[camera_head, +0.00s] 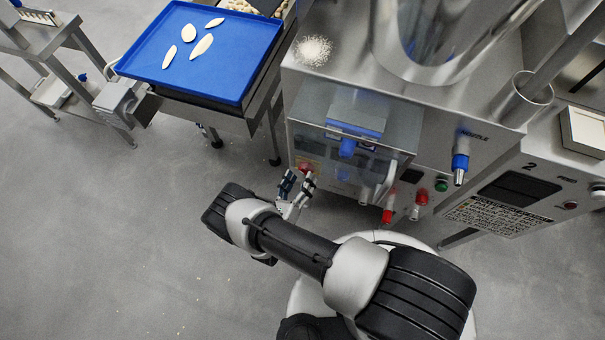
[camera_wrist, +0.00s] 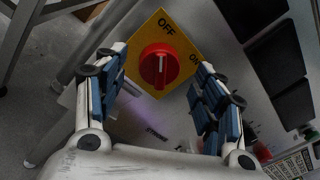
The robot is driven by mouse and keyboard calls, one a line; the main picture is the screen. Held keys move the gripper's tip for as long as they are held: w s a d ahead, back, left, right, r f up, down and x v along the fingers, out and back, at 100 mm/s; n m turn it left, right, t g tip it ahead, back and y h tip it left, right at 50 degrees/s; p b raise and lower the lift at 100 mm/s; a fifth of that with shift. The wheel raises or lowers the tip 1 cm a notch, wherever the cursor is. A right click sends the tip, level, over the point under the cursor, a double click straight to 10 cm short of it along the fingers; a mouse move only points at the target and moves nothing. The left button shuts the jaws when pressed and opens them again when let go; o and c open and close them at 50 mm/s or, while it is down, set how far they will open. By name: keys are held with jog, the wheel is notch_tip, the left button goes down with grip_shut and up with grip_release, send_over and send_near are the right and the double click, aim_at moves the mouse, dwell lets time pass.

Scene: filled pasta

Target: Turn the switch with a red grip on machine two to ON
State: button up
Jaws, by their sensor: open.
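The switch with a red grip (camera_wrist: 158,66) sits on a yellow plate (camera_wrist: 188,84) marked OFF and ON in the wrist view. The white line on its grip lies nearer the OFF mark than the ON mark. My gripper (camera_wrist: 160,88) is open, with one finger on each side of the red grip and nothing between them touching it that I can see. In the head view my gripper (camera_head: 297,186) is at the lower left of the machine front, close to the red switch (camera_head: 307,168), which is partly hidden there.
The machine front (camera_head: 440,165) also carries a blue-handled part (camera_head: 460,165), red-handled parts (camera_head: 388,214) and a green button (camera_head: 441,185). A blue tray (camera_head: 245,62) with pale pieces stands at upper left.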

jog(key=shift+x, duration=1.3)
jog(key=shift+c, duration=0.3)
jog(key=c, duration=1)
